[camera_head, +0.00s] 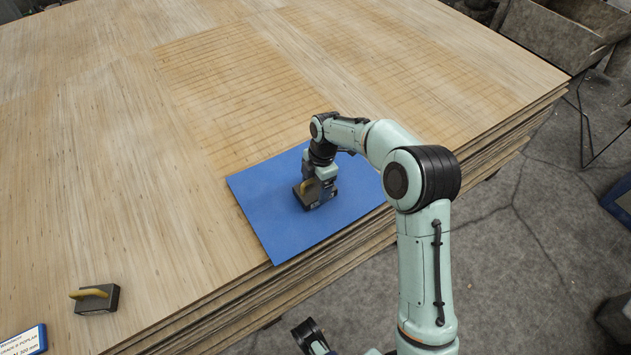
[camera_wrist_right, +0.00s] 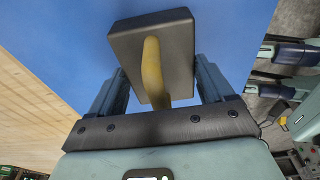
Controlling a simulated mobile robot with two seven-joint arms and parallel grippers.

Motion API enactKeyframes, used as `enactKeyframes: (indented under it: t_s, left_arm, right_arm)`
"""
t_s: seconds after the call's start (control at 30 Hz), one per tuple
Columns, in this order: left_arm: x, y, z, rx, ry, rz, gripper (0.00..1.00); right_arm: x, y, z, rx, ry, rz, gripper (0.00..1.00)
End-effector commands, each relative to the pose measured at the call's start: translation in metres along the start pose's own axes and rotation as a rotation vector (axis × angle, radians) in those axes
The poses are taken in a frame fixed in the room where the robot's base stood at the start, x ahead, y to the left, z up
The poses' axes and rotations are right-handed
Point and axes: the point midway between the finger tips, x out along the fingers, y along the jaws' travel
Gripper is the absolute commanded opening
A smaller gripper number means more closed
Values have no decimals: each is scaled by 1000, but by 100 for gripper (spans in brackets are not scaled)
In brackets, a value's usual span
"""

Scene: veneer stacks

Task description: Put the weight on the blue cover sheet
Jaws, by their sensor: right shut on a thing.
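The blue cover sheet (camera_head: 270,225) lies flat on the wood veneer stack near its front edge. My right gripper (camera_head: 318,185) is above the sheet and shut on a dark block weight (camera_head: 313,203) with a yellow handle. In the right wrist view the weight (camera_wrist_right: 125,45) sits between the two fingers of the right gripper (camera_wrist_right: 158,90), with blue sheet (camera_wrist_right: 60,30) behind it. The weight is over the sheet, inside its edges. I cannot tell whether its underside touches the sheet. My left gripper does not show clearly in either view.
A second dark weight with a yellow handle (camera_head: 97,299) stands on the wood at the lower left. A blue-edged label card (camera_head: 24,343) lies beside it. The stack's layered edge (camera_head: 420,215) drops to a grey floor. A grey bin (camera_head: 555,35) stands at the upper right.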

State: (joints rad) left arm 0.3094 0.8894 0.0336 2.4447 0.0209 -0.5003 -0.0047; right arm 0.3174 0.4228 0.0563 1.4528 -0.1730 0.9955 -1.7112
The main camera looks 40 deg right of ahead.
Motion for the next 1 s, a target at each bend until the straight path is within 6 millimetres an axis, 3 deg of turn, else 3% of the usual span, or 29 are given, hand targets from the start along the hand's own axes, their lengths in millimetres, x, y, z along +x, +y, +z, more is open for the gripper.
enactKeyframes:
  t_s: [0.17, 0.2, 0.23, 0.57, 1.0]
  left_arm:
    - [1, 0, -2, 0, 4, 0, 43]
    - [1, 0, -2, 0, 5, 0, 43]
    - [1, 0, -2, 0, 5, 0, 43]
    - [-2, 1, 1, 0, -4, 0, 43]
    - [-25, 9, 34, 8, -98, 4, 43]
  right_arm:
    - [1, 1, 0, -1, 0, 5, 0]
    - [3, 0, 0, 0, 0, -1, 91]
    - [2, 0, 0, 0, 0, -1, 100]
    - [-5, 0, 0, 0, 0, 2, 100]
    - [-92, 1, 0, 1, -1, 4, 100]
